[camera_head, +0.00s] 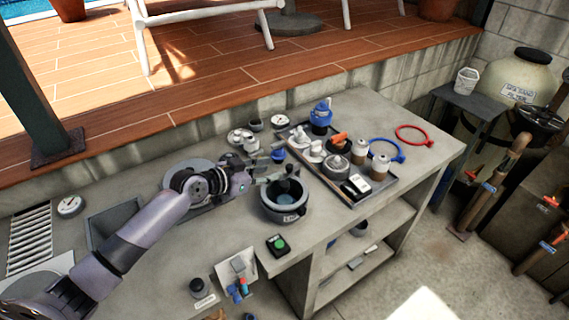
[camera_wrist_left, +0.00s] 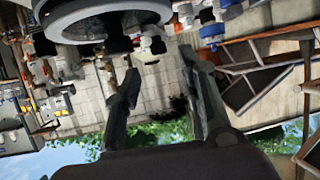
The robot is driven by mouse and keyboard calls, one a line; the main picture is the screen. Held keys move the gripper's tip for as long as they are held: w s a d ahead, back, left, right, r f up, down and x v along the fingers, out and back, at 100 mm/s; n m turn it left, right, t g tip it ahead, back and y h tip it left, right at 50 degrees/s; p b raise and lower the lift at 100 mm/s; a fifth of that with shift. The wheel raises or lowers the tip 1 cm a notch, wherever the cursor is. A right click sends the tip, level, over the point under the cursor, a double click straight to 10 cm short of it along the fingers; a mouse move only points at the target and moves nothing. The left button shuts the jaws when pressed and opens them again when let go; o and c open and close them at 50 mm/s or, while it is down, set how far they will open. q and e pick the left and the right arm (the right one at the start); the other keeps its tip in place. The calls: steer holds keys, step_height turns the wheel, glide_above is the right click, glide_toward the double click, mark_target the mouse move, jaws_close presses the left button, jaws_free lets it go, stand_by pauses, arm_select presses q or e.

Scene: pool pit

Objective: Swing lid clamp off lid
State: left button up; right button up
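A dark grey round pot (camera_head: 287,215) with a white label stands on the concrete counter, with a dark part in its opening. I cannot tell a lid clamp or a lid apart from that dark part. My left gripper (camera_head: 264,180) is at the pot's upper left side, close to its rim. In the left wrist view the gripper (camera_wrist_left: 160,65) has its two fingers well apart, with nothing seen between them. The pot's round grey body (camera_wrist_left: 105,18) shows there at the upper left, beyond the fingertips. My right gripper is in neither view.
A dark tray (camera_head: 378,192) with jars, white fittings and a blue-topped item stands right of the pot. A red ring (camera_head: 411,134) lies further back. A green-button box (camera_head: 278,245) is in front of the pot.

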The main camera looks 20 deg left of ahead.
mark_target(287, 167)
arm_select(q)
steer(key=x, duration=0.3)
steer(key=shift+w+d+r+p, duration=0.15)
steer(key=shift+d+p, duration=0.05)
steer(key=shift+p, duration=0.1)
steer(key=x, duration=0.3)
steer(key=shift+w+d+f, duration=0.1)
steer(key=shift+f, duration=0.1)
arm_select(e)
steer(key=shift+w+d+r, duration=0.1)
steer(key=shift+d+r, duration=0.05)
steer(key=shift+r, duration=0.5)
arm_select(q)
steer(key=shift+c, duration=0.2)
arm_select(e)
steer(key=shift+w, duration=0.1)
arm_select(q)
steer(key=c, duration=0.4)
jaws_close()
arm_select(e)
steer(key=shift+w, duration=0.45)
